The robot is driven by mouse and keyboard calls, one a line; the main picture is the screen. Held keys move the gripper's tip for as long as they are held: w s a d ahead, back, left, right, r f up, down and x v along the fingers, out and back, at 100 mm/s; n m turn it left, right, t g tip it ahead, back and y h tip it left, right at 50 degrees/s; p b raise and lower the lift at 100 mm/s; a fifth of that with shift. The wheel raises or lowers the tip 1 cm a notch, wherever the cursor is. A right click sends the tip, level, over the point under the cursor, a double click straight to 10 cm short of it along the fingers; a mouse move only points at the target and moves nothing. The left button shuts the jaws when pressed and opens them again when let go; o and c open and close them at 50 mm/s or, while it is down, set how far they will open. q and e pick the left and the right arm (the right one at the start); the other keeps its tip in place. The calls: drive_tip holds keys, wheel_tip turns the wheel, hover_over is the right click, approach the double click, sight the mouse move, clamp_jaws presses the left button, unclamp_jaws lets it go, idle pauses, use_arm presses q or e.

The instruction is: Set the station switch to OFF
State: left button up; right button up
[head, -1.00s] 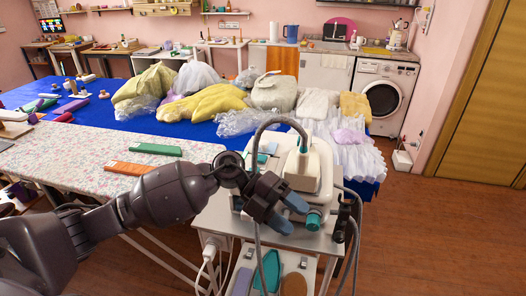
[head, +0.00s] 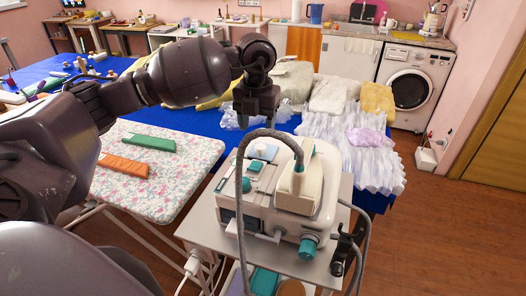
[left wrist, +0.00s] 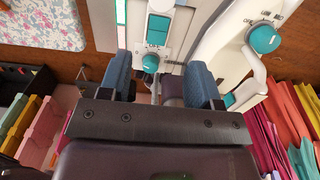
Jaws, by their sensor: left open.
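The pressing station (head: 325,215), a white and cream unit with teal parts, stands on a grey cart in the head view. My left gripper (head: 257,121) is open and empty, pointing down above the station's back left. My right gripper is out of view.
A grey hose (head: 243,215) arches over the station. The iron (head: 297,180) sits on its top. A floral ironing board (head: 190,155) with green and orange pieces is left. Garments lie on the blue table behind.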

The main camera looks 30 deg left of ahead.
sight(257, 163)
use_arm(q)
drive_tip(key=f, duration=1)
drive_tip(key=shift+s+f, duration=0.1)
drive_tip(key=shift+s, duration=0.1)
